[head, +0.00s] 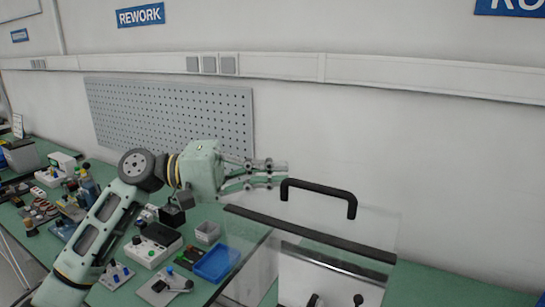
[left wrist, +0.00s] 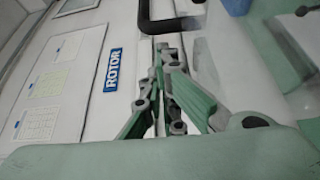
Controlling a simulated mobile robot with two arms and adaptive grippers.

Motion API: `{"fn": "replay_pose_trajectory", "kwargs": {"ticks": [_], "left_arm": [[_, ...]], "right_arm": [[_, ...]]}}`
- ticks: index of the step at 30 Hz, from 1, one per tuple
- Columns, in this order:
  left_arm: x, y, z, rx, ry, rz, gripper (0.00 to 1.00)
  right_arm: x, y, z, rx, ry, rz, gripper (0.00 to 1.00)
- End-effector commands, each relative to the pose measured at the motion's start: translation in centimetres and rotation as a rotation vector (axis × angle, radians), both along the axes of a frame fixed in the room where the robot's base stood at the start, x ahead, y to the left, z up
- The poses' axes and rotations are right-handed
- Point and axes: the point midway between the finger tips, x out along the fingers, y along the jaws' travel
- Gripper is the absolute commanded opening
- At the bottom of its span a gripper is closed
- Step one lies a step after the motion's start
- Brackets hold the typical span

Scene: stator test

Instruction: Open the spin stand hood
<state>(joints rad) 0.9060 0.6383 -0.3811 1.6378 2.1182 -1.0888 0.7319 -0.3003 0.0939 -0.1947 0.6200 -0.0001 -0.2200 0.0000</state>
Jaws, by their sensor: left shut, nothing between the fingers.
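The spin stand hood (head: 309,234) is a see-through cover with dark strips, at the lower centre-right of the head view. Its clear panel is hard to make out, and I cannot tell how far it stands open. Its black bar handle (head: 318,188) is at the top. The handle also shows at the top of the left wrist view (left wrist: 172,26). My left gripper (head: 284,173) is shut and empty, its fingertips right by the handle's left end. I cannot tell whether they touch it. My right gripper is not in view.
A blue tray (head: 216,263), a grey bin (head: 207,232) and a control box with knobs (head: 151,249) are on the green bench left of the hood. More small items crowd the bench at far left. A pegboard (head: 170,115) is on the wall behind my left arm.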

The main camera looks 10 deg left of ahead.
Motion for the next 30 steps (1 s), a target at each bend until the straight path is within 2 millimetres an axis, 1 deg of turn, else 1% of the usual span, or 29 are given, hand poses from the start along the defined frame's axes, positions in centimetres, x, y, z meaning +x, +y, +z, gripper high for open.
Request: {"fn": "replay_pose_trajectory", "kwargs": {"ticks": [4,12,16,20,30], "left_arm": [[-0.6,0.1,0.0,0.000,0.000,-0.001,0.00],[-0.7,0.1,-0.1,0.000,0.000,-0.001,0.00],[-0.9,0.1,-0.3,-0.002,-0.005,-0.002,0.00],[-1.8,0.4,-1.3,-0.014,-0.039,-0.003,0.00],[-5.5,1.6,-3.5,-0.058,-0.180,-0.003,0.00]], "right_arm": [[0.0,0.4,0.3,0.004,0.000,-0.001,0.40],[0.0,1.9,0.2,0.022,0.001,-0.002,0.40],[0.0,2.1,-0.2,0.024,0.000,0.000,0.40],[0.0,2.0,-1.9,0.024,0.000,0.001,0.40],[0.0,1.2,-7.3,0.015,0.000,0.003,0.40]]}}
